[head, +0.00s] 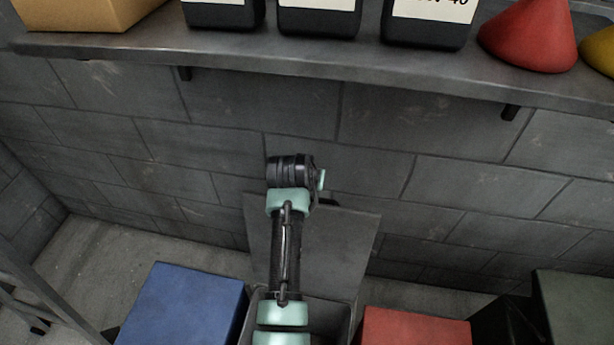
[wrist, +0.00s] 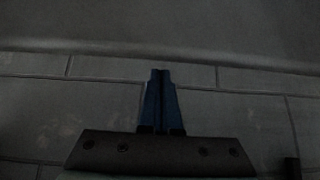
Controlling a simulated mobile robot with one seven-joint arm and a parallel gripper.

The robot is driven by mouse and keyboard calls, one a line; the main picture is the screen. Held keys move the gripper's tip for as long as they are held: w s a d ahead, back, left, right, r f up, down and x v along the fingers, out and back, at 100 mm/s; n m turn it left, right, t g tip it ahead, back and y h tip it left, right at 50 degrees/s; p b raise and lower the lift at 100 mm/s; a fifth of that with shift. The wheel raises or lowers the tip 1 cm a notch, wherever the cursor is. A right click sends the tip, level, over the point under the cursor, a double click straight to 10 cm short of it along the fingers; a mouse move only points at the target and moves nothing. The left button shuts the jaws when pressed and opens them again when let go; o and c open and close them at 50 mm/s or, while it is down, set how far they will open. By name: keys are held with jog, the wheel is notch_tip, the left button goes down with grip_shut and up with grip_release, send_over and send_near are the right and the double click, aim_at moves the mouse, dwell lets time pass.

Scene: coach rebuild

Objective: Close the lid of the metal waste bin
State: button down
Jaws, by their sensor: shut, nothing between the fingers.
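The metal waste bin (head: 328,318) stands on the floor between a blue box and a red box, partly hidden by my arm. Its grey lid (head: 345,245) is open, raised at the back of the bin in front of the block wall. My arm reaches over the bin and across the lid. In the wrist view my gripper (wrist: 160,72) is shut and empty, its two dark blue fingers together before the block wall. In the head view my arm's end mostly hides the gripper. I cannot tell whether it touches the lid.
A grey shelf (head: 330,55) runs above, bearing black containers (head: 320,20), a red cone (head: 528,35) and a cardboard box (head: 85,12). A blue box (head: 185,305) and a red box (head: 412,328) flank the bin. Bare floor (head: 105,255) shows at left.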

jog(key=s, duration=0.1)
jog(key=s+p, duration=0.1)
jog(key=s+f, duration=0.1)
jog(key=shift+a+p, duration=0.3)
jog(key=shift+p, duration=0.1)
jog(key=shift+s, duration=0.2)
